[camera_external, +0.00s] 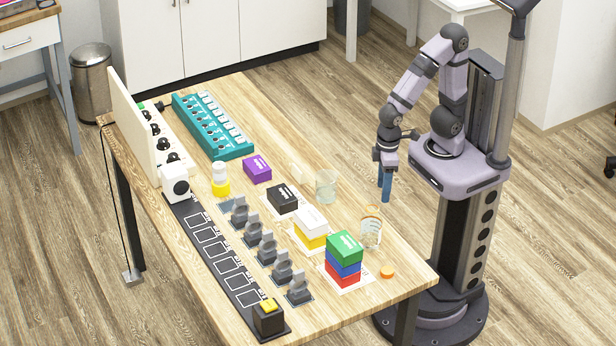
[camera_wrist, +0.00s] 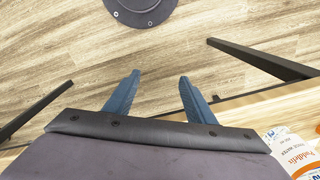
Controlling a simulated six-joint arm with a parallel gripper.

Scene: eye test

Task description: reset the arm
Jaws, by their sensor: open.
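My gripper (camera_external: 386,196) hangs beside the right edge of the wooden table (camera_external: 415,277), with its blue fingers pointing down. My arm is folded and bent above it. In the wrist view my gripper (camera_wrist: 160,76) shows two blue fingers spread apart with nothing between them. Wooden floor shows beyond the fingertips, with my round dark base at the top. In the external view the fingers overlap, so their gap is hidden there.
A clear labelled jar (camera_external: 371,232) stands near the table's right edge; a labelled container (camera_wrist: 292,150) shows at the wrist view's lower right. A clear glass (camera_external: 325,187), stacked green, blue and red boxes (camera_external: 344,262) and an orange cap (camera_external: 387,271) are on the table.

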